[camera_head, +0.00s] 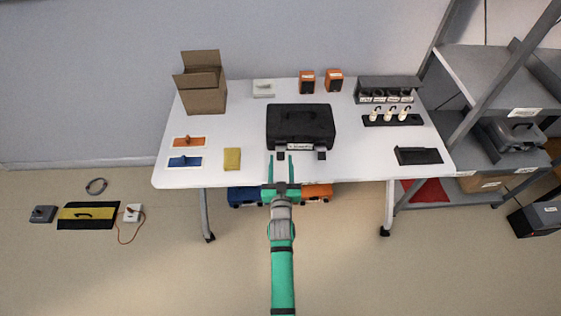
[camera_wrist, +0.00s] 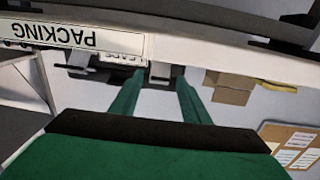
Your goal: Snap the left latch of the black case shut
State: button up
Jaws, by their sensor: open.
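The black case (camera_head: 301,122) stands on the white table, its lid down and its handle on top. A left latch (camera_head: 281,156) and a right latch (camera_head: 322,155) jut out at its front edge, either side of a white label. My gripper (camera_head: 280,158) is open and empty at the table's front edge, its green fingers pointing at the left latch. In the wrist view, which is upside down, the fingers (camera_wrist: 160,78) stand apart with a small greyish latch part (camera_wrist: 161,73) between their tips. I cannot tell whether they touch it.
The white table's front edge bears a "PACKING" label (camera_wrist: 70,37) in the wrist view. A yellow block (camera_head: 232,159) and blue-handled plate (camera_head: 185,162) lie left of the case. A cardboard box (camera_head: 206,100) stands behind them. A black tray (camera_head: 418,156) lies at the right.

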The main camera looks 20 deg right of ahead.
jog(key=shift+w+d, duration=0.1)
jog(key=shift+w, duration=0.25)
jog(key=c, duration=1.1)
jog(key=shift+o, duration=0.2)
